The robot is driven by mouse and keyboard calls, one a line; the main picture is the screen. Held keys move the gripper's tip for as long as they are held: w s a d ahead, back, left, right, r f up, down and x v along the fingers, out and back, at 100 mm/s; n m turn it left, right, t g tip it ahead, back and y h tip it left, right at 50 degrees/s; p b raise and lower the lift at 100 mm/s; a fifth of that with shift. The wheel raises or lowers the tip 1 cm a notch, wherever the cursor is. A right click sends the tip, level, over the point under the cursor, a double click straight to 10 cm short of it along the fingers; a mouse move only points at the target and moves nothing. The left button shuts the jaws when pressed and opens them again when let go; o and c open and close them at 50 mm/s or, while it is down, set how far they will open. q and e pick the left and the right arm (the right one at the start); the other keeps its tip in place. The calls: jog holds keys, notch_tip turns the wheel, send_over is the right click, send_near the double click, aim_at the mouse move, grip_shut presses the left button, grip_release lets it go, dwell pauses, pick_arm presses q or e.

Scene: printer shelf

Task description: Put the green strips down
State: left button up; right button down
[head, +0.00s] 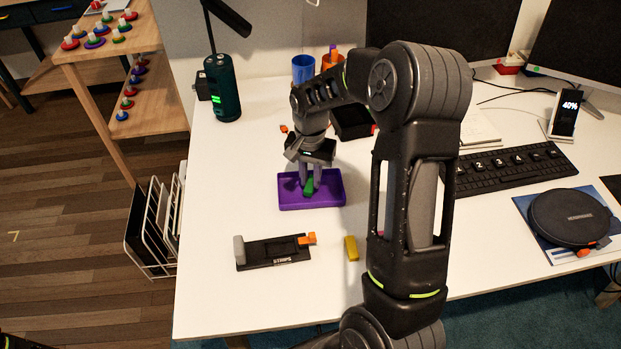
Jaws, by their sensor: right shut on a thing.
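My right gripper (310,182) points down over the purple tray (330,202) on the white desk. It is shut on the green strips (309,187), which show as a small green piece between and below its fingers. The green piece is at the tray's middle; I cannot tell whether it touches the tray floor. My left gripper is not in view.
A black holder (268,253) with a grey end and an orange lever (307,239) lies in front of the tray. A yellow block (351,248) lies to its right. A dark green cylinder (222,88) and a blue cup (303,68) stand behind. The desk left of the tray is clear.

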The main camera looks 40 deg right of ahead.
aim_at(310, 184)
jog(key=shift+f, duration=0.45)
jog(key=shift+f+b, duration=0.35)
jog(key=shift+f, duration=0.05)
jog(key=c, duration=1.3)
grip_release()
jog(key=shift+r, duration=0.1)
jog(key=shift+r, duration=0.1)
jog(key=shift+r+p, duration=0.35)
jog(key=shift+p, duration=0.1)
notch_tip(310, 184, up, 12)
jog(key=shift+b, duration=0.35)
jog(key=shift+f, duration=0.1)
